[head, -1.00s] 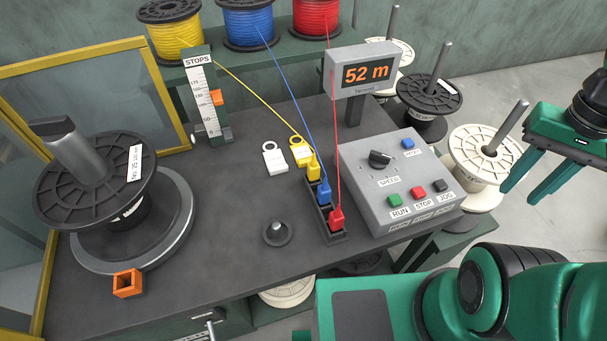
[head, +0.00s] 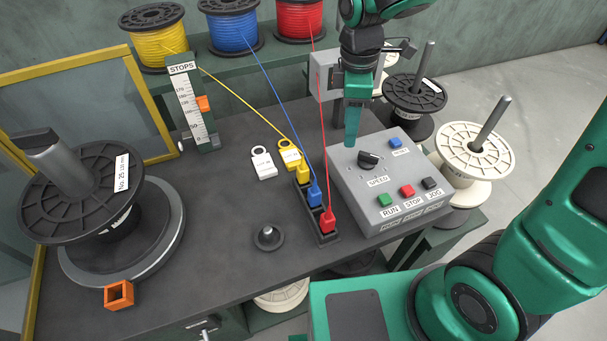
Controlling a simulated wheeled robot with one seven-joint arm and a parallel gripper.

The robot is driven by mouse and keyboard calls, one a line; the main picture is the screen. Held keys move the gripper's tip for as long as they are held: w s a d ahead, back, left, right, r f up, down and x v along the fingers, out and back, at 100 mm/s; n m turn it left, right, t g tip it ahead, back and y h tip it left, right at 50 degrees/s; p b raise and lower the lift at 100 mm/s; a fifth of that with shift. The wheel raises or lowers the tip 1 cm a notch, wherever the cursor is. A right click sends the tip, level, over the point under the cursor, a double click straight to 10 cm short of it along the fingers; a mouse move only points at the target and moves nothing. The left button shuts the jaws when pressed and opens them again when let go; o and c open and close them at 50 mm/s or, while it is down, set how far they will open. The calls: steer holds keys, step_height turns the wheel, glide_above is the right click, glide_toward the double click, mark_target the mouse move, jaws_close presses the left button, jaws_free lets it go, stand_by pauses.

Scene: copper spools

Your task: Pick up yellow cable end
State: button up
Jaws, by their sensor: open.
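The yellow cable end (head: 303,171) sits in the back slot of a dark holder (head: 329,238) on the bench. Its yellow cable runs back and left toward the yellow spool (head: 156,40). The blue cable end (head: 314,194) and red cable end (head: 327,221) sit in front of it in the same holder. My gripper (head: 350,140) points down above the back of the grey control box, right of and apart from the yellow cable end. One green finger shows edge-on, and the other is hidden behind it. Nothing shows between the fingers.
The control box (head: 345,197) stands right of the holder. The red cable rises between my gripper and the yellow cable end. The display (head: 325,85) is partly covered by my arm.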

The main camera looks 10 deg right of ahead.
steer(key=a+f+n, duration=0.1)
steer(key=a+n, duration=0.1)
steer(key=a, duration=0.1)
steer(key=a+f+n, duration=0.1)
steer(key=a, duration=0.3)
steer(key=a+f+n, duration=0.1)
steer(key=a+n, duration=0.1)
steer(key=a, duration=0.1)
steer(key=shift+w+a+f+n, duration=0.1)
steer(key=shift+a+f+n, duration=0.1)
steer(key=shift+a+n, duration=0.1)
glide_above(303, 167)
steer(key=f, duration=0.4)
steer(key=shift+w+f, duration=0.2)
steer(key=shift+s+f, duration=0.2)
steer(key=shift+f, duration=2.75)
jaws_close()
